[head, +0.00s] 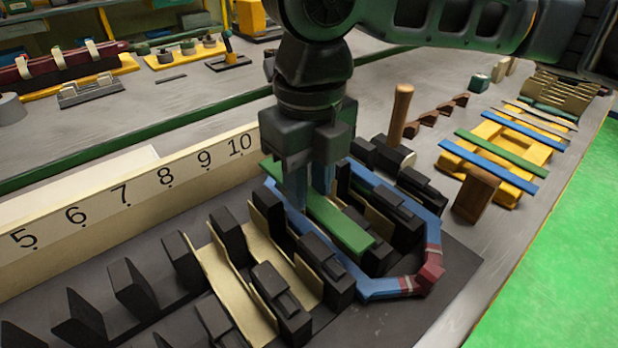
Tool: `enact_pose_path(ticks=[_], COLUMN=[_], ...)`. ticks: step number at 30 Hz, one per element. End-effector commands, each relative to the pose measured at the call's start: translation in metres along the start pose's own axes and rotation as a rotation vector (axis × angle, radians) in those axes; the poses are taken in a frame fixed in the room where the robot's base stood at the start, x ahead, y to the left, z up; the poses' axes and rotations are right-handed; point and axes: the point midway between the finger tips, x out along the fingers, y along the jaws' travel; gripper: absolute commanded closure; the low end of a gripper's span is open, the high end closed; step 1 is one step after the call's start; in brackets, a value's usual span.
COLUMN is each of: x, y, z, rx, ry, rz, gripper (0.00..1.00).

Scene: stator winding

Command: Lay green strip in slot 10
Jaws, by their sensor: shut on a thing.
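A green strip (345,225) runs lengthwise along the stator slots, just in front of the number 10 on the pale number board (190,175). My gripper (309,190) points down from above and is shut on the strip near its far half. The strip lies over or within the slot region between black teeth (327,262). I cannot tell whether it touches the slot bottom. A blue coil (375,289) with dark red bound parts loops around the neighbouring teeth, one side running beside the strip. My gripper hides part of the strip and coil.
Cream liners (212,272) line slots to the left. A yellow rack (500,170) at right holds blue and green strips.

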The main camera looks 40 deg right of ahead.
Motion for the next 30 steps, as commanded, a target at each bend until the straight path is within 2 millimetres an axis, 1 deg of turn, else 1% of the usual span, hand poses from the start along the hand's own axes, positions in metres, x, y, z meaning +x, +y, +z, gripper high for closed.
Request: enact_pose_path(ticks=[14, 30], x=[0.002, 0.016], y=[0.0, 0.0], z=[0.0, 0.0], rx=[0.0, 0.0], ry=[0.0, 0.0], rz=[0.0, 0.0], gripper=[1.0, 1.0])
